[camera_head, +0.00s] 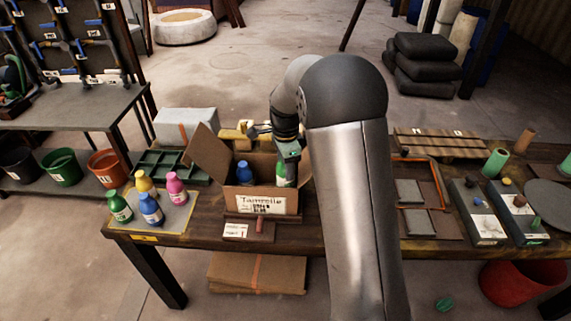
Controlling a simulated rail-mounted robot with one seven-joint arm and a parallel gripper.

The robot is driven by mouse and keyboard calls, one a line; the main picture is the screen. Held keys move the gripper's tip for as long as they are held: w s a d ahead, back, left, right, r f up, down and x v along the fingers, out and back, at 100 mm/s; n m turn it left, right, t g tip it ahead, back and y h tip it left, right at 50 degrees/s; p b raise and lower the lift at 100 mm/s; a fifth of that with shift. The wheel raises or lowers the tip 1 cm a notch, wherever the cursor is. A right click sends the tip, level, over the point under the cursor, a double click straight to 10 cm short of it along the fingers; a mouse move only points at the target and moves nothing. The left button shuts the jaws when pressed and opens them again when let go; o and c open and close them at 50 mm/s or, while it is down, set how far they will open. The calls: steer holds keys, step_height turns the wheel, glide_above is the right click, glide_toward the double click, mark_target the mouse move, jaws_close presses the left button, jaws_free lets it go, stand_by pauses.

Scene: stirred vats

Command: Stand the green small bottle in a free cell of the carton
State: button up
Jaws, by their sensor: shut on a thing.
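The open cardboard carton (236,202) stands on the table with its flaps spread and a handwritten label on its front. A blue bottle (244,171) stands inside it at the left. My gripper (287,160) is over the right part of the carton, shut on a green small bottle (284,178) with a pale cap area. This bottle is upright, its lower part hidden behind the carton's front wall. I cannot tell whether it touches the carton's floor. The cell walls are not clearly visible, and my arm hides the area to the right.
Another green bottle (119,207), a yellow bottle (144,182), a pink bottle (176,187) and a blue bottle (150,208) stand on a mat (180,225) at the left. A green divided tray (160,165) lies behind. A raised flap (206,146) edges the carton's left.

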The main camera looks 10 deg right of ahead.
steer(key=shift+f, duration=0.1)
steer(key=shift+f+b, duration=0.55)
steer(key=shift+f, duration=0.15)
steer(key=o, duration=1.2)
step_height(320, 180, up, 10)
steer(key=p, duration=0.7)
steer(key=shift+s, duration=0.1)
